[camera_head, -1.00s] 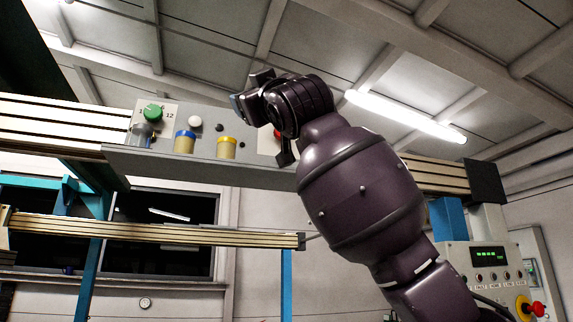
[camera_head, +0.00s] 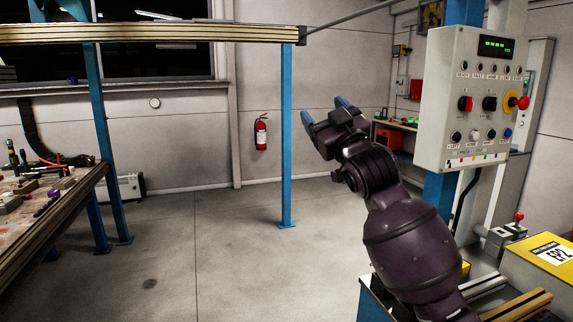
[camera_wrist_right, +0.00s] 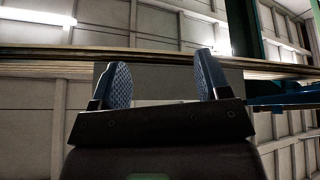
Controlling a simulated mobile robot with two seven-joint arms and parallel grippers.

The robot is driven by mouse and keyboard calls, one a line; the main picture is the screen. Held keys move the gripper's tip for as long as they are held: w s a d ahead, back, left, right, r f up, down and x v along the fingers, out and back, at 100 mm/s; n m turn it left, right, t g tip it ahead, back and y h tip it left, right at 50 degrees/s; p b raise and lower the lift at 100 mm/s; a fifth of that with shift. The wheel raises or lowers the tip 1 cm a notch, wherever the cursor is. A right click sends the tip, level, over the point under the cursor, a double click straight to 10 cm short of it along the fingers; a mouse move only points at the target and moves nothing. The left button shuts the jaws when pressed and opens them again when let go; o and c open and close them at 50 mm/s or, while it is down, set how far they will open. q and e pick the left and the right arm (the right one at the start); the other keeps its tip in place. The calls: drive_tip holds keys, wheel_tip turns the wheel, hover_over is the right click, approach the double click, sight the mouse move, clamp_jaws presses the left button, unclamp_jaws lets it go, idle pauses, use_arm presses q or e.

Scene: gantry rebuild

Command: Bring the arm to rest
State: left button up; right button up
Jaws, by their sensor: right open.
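My right arm (camera_head: 412,245) rises from the lower right in the head view, dark purple, with its gripper (camera_head: 325,116) pointing up and to the left. The blue fingertips are apart and nothing is between them. In the right wrist view the gripper (camera_wrist_right: 160,85) also shows open and empty, with its two blue textured fingers spread. Beyond the fingers a long beam (camera_wrist_right: 55,55) and the ceiling show. My left gripper is not in view.
A control panel (camera_head: 465,100) on a blue post stands just right of my right gripper. A horizontal rail (camera_head: 150,32) crosses the upper left. A cluttered bench (camera_head: 50,215) is at left. A fire extinguisher (camera_head: 261,132) hangs on the back wall. The floor between is clear.

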drive_tip(key=s+d+f+m+g+h, duration=0.1)
drive_tip(key=s+d+f+m+h, duration=0.2)
drive_tip(key=f, duration=0.9)
drive_tip(key=s+d+f+m+g+h, duration=0.15)
drive_tip(key=s+d+f, duration=0.3)
drive_tip(key=f, duration=0.65)
drive_tip(key=s+d+f+m+h, duration=0.1)
drive_tip(key=s+d+f+h, duration=0.3)
drive_tip(key=f, duration=0.8)
drive_tip(key=s+d+f+m+g+h, duration=0.1)
drive_tip(key=s+d+f+g, duration=0.2)
drive_tip(key=s+f, duration=0.9)
drive_tip(key=s+d+f+m+g, duration=0.2)
drive_tip(key=s+d+f+g, duration=0.2)
drive_tip(key=s+f, duration=0.8)
drive_tip(key=shift+s+d+f+h, duration=0.35)
drive_tip(key=shift+s+d+f, duration=0.05)
drive_tip(key=shift+d+f, duration=0.45)
drive_tip(key=shift+a, duration=0.1)
